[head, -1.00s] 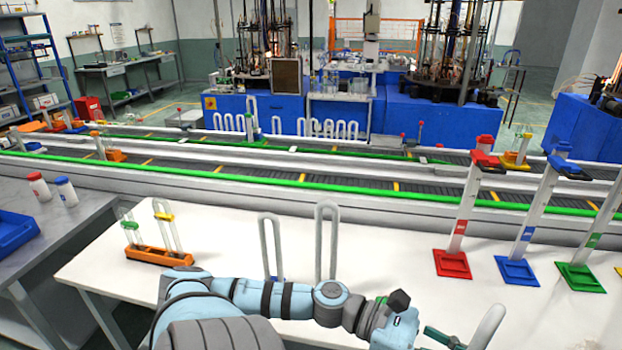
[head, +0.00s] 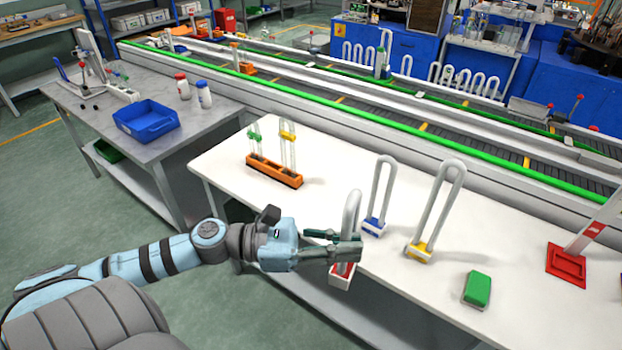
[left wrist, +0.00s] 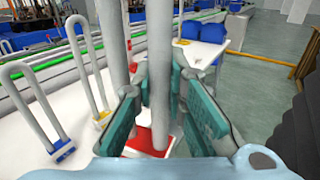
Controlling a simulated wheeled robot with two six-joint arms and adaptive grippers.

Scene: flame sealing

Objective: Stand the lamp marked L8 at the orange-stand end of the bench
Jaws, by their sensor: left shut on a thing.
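My left gripper (head: 345,246) is shut on a white U-shaped lamp (head: 351,210) with a red and white base (head: 342,275). The held lamp is upright near the bench's front edge; whether its base touches the bench I cannot tell. In the left wrist view its tubes (left wrist: 159,85) stand between the fingers. The orange stand (head: 273,171) is at the left end of the white bench (head: 225,165). No L8 mark is readable. My right gripper is not in view.
A blue-based lamp (head: 376,226) and a yellow-based lamp (head: 418,250) stand right of the held one. A green block (head: 477,289) lies farther right, near a red stand (head: 566,264). The bench is clear between the orange stand and the blue-based lamp. A conveyor (head: 400,133) runs behind.

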